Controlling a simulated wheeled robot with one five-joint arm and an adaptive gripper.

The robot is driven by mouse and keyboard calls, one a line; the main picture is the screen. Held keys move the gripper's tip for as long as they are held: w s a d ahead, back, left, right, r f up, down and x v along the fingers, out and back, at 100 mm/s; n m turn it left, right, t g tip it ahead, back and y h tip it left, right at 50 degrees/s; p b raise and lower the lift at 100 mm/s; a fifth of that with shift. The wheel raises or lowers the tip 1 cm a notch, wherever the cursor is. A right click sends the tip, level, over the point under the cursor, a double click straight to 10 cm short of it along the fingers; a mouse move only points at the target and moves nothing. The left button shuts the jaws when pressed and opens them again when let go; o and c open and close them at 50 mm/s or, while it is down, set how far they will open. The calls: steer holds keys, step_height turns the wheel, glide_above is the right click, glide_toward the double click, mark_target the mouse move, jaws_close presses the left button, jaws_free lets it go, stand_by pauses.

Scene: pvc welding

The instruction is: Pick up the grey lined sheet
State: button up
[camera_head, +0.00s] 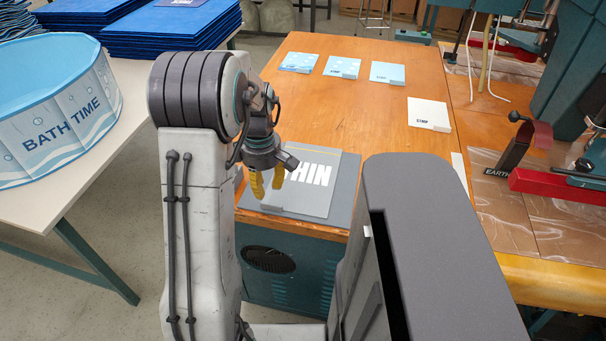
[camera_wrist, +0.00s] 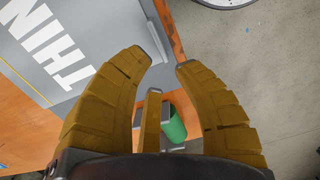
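A grey sheet (camera_head: 318,203) with large white letters, partly hidden by my arm and reading "HIN", lies near the front edge of the wooden table. It seems to lie on a darker grey board (camera_head: 346,190). In the wrist view the grey sheet (camera_wrist: 100,22) shows "THIN" at the upper left. My gripper (camera_head: 268,190) has yellow fingers and appears just above the sheet's left part in the head view. In the wrist view my gripper (camera_wrist: 160,68) is open, its three fingers apart with nothing between them.
A "BATH TIME" pool (camera_head: 55,110) sits on the left table. A green cylinder (camera_wrist: 173,126) shows below the fingers.

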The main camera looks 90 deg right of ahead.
mark_target(268, 203)
steer(key=shift+d+n, duration=0.2)
steer(key=shift+n, duration=0.4)
steer(key=shift+f, duration=0.2)
steer(key=shift+s+a+f, duration=0.1)
steer(key=shift+f, duration=1.6)
steer(key=shift+a+f, duration=0.1)
steer(key=shift+f, duration=1.55)
jaws_close()
